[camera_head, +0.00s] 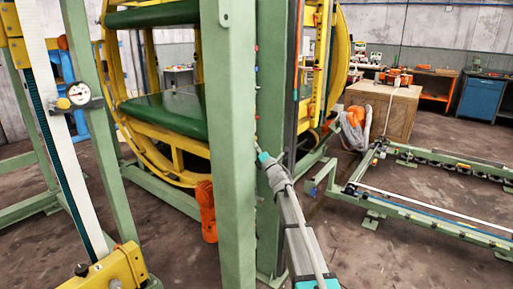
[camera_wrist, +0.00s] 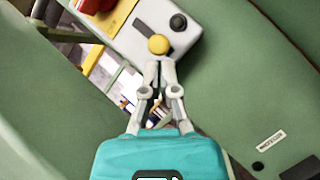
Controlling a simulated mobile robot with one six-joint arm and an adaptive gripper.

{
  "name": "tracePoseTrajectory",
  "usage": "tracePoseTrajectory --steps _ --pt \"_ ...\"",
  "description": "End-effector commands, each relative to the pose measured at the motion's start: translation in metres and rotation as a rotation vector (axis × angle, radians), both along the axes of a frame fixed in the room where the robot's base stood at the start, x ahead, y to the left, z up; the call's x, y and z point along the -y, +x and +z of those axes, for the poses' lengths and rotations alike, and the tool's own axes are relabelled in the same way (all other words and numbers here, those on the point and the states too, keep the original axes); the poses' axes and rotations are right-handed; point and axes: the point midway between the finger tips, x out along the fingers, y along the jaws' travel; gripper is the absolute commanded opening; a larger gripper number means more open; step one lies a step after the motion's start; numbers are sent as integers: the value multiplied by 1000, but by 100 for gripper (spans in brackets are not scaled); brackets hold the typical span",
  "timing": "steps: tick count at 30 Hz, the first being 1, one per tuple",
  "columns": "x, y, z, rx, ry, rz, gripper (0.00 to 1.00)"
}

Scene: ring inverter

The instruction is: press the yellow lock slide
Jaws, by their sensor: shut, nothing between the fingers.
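The yellow lock slide (camera_wrist: 159,44) shows in the wrist view as a round yellow knob at the lower edge of a light grey control box (camera_wrist: 143,30). In the head view my gripper (camera_head: 262,156) is beside the green post, and the slide cannot be made out there.
A red button (camera_wrist: 92,4) on a yellow plate (camera_wrist: 108,16) sits left on the box. Green machine posts (camera_head: 229,150) stand close on both sides. A yellow ring frame (camera_head: 115,85) is behind. A green floor rail (camera_head: 430,215) and wooden crate (camera_head: 383,108) lie right.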

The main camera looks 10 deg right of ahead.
Motion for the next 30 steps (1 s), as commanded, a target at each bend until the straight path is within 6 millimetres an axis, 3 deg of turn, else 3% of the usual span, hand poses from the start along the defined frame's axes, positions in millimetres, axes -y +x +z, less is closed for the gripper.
tracePoseTrajectory --steps 8,21,30 --pt "0 0 4 0 0 0 0" --pt "0 0 36 0 0 0 0" --pt "1 0 36 0 0 0 0"
